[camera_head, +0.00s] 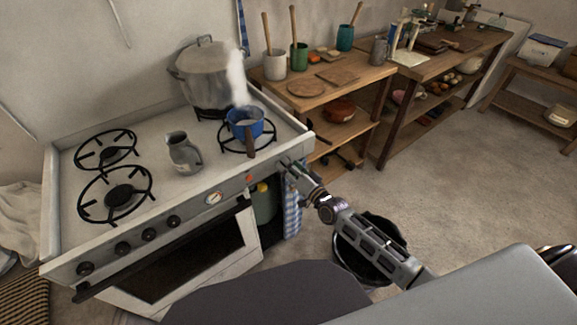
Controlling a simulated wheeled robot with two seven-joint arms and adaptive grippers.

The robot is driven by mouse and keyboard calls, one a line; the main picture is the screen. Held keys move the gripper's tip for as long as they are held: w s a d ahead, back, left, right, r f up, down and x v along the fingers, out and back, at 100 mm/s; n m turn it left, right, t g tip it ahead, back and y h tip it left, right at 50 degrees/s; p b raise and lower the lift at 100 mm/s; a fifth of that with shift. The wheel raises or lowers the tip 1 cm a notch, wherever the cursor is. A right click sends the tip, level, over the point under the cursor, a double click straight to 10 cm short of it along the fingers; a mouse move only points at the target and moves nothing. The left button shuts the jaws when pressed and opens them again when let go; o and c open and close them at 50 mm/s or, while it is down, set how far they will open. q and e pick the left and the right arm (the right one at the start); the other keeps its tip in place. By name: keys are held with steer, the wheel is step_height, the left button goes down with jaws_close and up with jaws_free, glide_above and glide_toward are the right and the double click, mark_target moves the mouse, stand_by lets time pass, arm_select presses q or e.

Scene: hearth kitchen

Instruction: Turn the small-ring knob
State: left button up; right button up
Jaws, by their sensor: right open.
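The white stove (226,172) stands at the left, with several dark round knobs on its front panel. The leftmost knob (86,268) is at the panel's left end, and another knob (174,221) sits left of the round gauge (213,197). I cannot tell which one is the small-ring knob. My right gripper (288,166) is open at the right end of the panel, close to its front face. It covers that part, so any knob there and any contact are hidden. My left gripper is out of view.
A blue saucepan (240,126) steams on the front right burner, its handle toward the front edge. A large lidded pot (205,78) and grey jug (183,152) also stand on the stove. A checked towel (292,213) hangs below my gripper. A dark bucket (366,262) is on the floor.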

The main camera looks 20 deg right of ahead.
steer(key=v, duration=1)
steer(key=shift+s, duration=0.4)
steer(key=shift+d, duration=0.15)
stand_by(0.6)
